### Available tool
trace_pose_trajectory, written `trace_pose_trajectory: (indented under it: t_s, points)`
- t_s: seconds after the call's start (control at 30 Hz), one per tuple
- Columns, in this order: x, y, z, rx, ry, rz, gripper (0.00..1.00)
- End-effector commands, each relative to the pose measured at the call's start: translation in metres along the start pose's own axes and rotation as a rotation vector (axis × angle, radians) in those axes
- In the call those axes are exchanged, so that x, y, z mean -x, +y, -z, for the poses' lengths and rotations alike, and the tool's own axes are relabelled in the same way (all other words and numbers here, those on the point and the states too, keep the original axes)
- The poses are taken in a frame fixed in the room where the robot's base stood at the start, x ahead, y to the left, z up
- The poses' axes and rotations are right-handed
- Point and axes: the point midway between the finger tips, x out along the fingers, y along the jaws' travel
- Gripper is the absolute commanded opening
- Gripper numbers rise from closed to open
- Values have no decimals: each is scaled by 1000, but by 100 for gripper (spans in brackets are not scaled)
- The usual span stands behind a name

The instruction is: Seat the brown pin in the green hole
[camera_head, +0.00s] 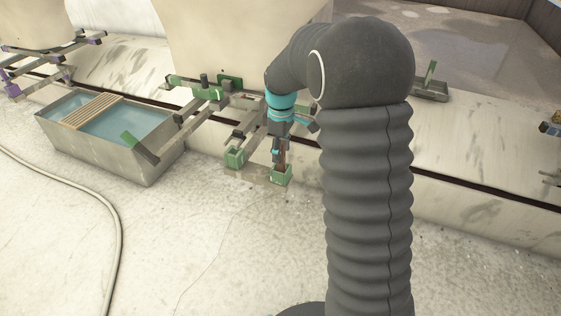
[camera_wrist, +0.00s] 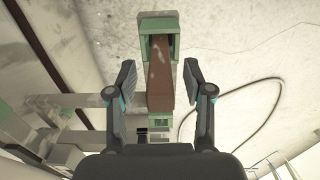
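The brown pin (camera_head: 283,157) stands upright in the head view, with its lower end at the open top of a green square block (camera_head: 281,177), the hole. How deep it sits cannot be told. My gripper (camera_head: 279,146) is just above and around the pin, partly hiding it. In the wrist view the pin (camera_wrist: 160,82) lies between the two fingers of my gripper (camera_wrist: 158,80), with a visible gap on each side. The fingers are apart. A green block (camera_wrist: 159,22) frames the pin's upper end in that view.
A second green square block (camera_head: 235,158) stands just left of the hole. Left of it are a carousel arm with a green plate (camera_head: 140,147) and a metal trough of blue liquid (camera_head: 62,146) with a wooden slat rack. A hose (camera_head: 105,200) lies on the open floor.

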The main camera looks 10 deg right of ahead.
Motion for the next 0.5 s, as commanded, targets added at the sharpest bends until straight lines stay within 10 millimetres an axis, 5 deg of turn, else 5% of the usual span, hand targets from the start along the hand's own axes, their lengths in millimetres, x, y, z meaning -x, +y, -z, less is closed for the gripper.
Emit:
trace_pose_trajectory:
  t_s: [0.03,0.2,0.5]
  points:
    - [0,0,0,0,0,0,37]
    - [0,0,0,0,0,0,0]
    - [1,0,0,0,0,0,0]
